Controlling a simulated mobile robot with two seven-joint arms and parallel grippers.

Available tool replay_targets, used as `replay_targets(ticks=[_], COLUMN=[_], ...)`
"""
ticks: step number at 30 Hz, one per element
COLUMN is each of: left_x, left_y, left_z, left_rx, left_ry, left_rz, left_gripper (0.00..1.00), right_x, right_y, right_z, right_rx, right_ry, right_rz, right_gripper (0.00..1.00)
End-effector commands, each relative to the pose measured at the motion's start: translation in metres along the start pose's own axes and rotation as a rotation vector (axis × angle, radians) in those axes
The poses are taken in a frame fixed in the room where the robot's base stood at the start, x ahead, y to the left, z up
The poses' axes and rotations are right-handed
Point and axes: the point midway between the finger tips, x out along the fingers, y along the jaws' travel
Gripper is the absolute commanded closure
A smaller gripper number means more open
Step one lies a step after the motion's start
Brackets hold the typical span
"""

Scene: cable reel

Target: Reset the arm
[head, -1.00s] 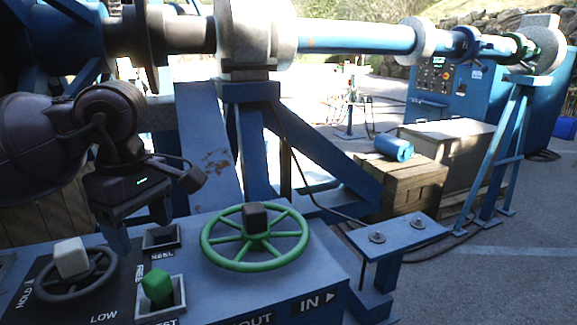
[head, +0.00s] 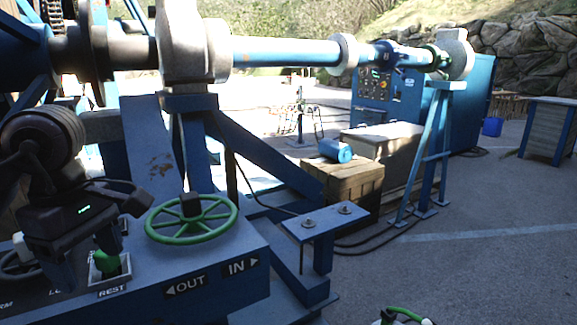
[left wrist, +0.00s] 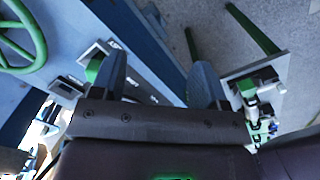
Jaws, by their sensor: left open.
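My left gripper (head: 82,262) is open and empty, pointing down over the blue control panel (head: 215,262) at the lower left of the head view. A green knob (head: 105,263) stands in a square socket labelled REST, close beside one finger; I cannot tell if they touch. In the left wrist view the gripper (left wrist: 157,82) shows two spread fingers, with the green knob (left wrist: 94,68) left of the left finger. A green handwheel (head: 192,220) with a dark knob is on the panel, right of the gripper. My right gripper is not in view.
OUT and IN arrows mark the panel front. A grey knob on a dark wheel (head: 20,258) is partly hidden by my arm. A blue shaft (head: 285,52) runs across the back. A wooden crate (head: 345,190) bears a blue cylinder (head: 336,151).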

Motion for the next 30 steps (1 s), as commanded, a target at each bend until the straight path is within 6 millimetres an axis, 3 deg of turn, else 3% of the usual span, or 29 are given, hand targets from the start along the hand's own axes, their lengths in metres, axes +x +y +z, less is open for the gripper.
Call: replay_targets(ticks=[3,9,13,18,24,30], left_x=[0.022,0.043,0.047,0.036,0.013,0.003], left_y=[-0.001,-0.005,-0.01,-0.011,0.001,0.022], left_z=[0.03,0.085,0.126,0.166,0.18,0.159], left_rx=[0.008,-0.03,-0.102,-0.266,-0.545,-0.914], left_ry=[-0.169,-0.503,-0.788,-1.181,-1.619,-2.012], left_rz=[-0.018,-0.053,-0.098,-0.175,-0.283,-0.399], left_gripper=[0.32,0.32,0.32,0.32,0.32,0.32], right_x=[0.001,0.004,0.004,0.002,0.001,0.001], right_y=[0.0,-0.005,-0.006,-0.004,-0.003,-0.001], right_z=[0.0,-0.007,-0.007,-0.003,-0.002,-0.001], right_rx=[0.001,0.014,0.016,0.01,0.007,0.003], right_ry=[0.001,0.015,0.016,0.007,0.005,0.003], right_rz=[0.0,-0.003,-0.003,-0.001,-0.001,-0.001], right_gripper=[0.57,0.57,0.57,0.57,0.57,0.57])
